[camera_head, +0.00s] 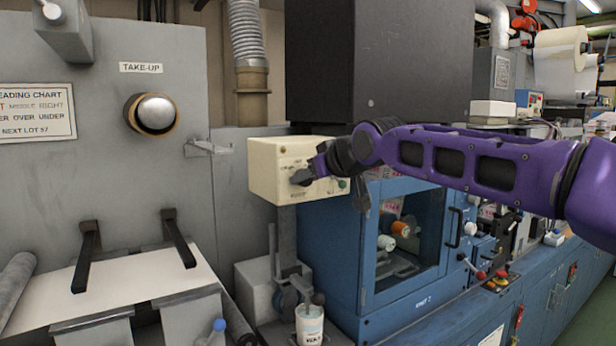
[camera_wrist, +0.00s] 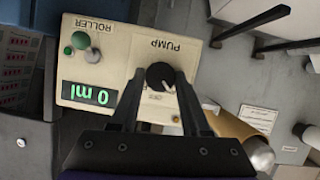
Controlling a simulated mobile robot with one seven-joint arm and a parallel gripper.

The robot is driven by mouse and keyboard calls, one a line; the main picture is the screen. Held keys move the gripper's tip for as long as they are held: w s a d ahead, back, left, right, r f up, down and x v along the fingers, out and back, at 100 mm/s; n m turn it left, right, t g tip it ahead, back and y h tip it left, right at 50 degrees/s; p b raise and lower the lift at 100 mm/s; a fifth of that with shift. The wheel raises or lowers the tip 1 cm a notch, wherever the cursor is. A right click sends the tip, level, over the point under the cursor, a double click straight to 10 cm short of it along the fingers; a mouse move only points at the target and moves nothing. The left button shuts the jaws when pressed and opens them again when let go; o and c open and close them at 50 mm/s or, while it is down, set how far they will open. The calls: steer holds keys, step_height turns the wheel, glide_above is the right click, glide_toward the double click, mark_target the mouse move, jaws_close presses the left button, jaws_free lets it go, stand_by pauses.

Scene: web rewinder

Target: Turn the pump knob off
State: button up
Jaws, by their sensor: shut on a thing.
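The cream control box (camera_head: 268,172) stands left of the blue machine in the head view. In the wrist view its panel (camera_wrist: 112,47) appears upside down, with PUMP and ROLLER labels and a green display (camera_wrist: 89,95) reading 0 ml. The black pump knob (camera_wrist: 160,75) has a white pointer mark toward its lower right. My gripper (camera_wrist: 160,82) is shut on the knob, one finger on each side. In the head view my gripper (camera_head: 306,174) reaches the box front from the right and covers most of the knob.
Beside the knob, the panel has a green button (camera_wrist: 80,40) and a smaller button. A grey metal panel with a take-up roller end (camera_head: 155,113) stands left of the box. A white container (camera_head: 309,325) stands below it. The blue machine (camera_head: 400,250) lies under my arm.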

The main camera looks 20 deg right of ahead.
steer(key=shift+y, duration=0.3)
jaws_close()
steer(key=shift+d+f+m+y+b, duration=0.15)
steer(key=shift+m+y+b, duration=0.35)
steer(key=shift+m+y, duration=0.7)
steer(key=shift+d+f+m+y+b, duration=0.15)
steer(key=shift+m+y+b, duration=0.4)
steer(key=shift+m, duration=1.15)
steer(key=shift+r+y, duration=0.1)
steer(key=shift+y, duration=0.15)
steer(key=o, duration=1.2)
jaws_free()
steer(key=shift+r, duration=0.1)
